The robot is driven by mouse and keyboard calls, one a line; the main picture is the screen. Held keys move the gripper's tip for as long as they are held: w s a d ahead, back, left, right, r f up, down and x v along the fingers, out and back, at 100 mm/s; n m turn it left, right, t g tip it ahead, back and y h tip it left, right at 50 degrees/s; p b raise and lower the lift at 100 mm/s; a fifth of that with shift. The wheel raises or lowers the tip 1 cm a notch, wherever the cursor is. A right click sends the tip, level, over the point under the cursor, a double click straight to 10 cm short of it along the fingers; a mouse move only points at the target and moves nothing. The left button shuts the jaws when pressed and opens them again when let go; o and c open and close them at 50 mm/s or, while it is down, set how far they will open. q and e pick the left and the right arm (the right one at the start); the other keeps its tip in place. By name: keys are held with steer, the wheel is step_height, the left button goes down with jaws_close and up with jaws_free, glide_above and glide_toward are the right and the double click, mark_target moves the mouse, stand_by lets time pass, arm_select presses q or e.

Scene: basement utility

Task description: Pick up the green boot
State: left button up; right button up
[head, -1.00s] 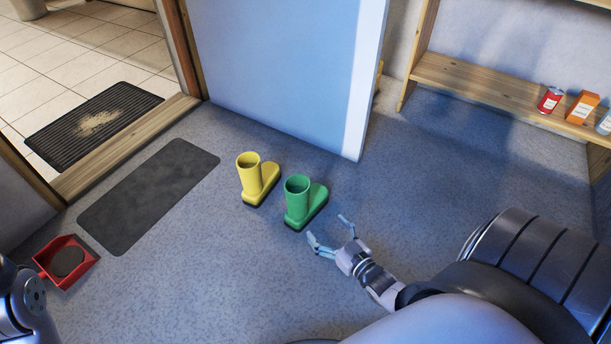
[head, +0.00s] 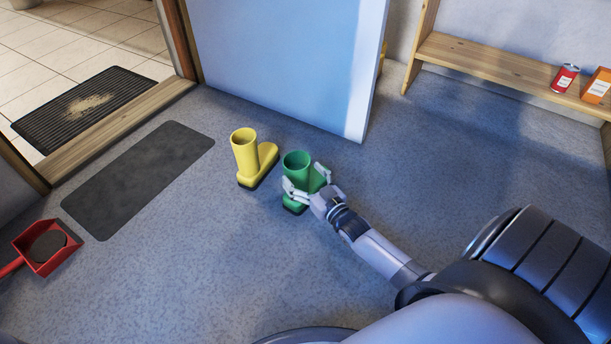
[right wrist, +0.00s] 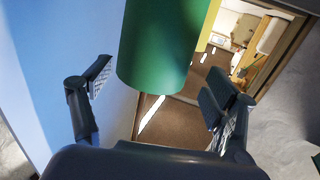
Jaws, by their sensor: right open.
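The green boot (head: 296,163) stands upright on the grey floor, just right of the yellow boot (head: 246,152). My right gripper (head: 306,180) is open at the green boot, with one finger on its near left side and the other on its right. In the right wrist view the green boot (right wrist: 160,50) shows between the two open fingers, with gaps on both sides. My right gripper also shows in that view (right wrist: 158,95). The lower part of the boot is partly hidden by the gripper in the head view. My left gripper is not in view.
A blue door panel (head: 280,60) stands behind the boots. A dark mat (head: 140,180) lies to the left, with a red dustpan (head: 36,262) in front of it. A wooden shelf (head: 480,66) with a red can (head: 565,78) stands at the right. Floor right of the boots is clear.

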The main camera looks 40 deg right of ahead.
mark_target(295, 163)
steer(key=shift+w, duration=0.25)
steer(key=shift+w+f, duration=0.1)
steer(key=shift+w, duration=0.05)
steer(key=w+b, duration=0.2)
steer(key=b, duration=0.1)
steer(key=w+d+b, duration=0.1)
steer(key=shift+w+f, duration=0.35)
steer(key=shift+w+r+b, duration=0.1)
steer(key=shift+w+b, duration=0.35)
steer(key=shift+w, duration=0.1)
steer(key=shift+r, duration=0.1)
jaws_close()
steer(key=shift+r, duration=0.15)
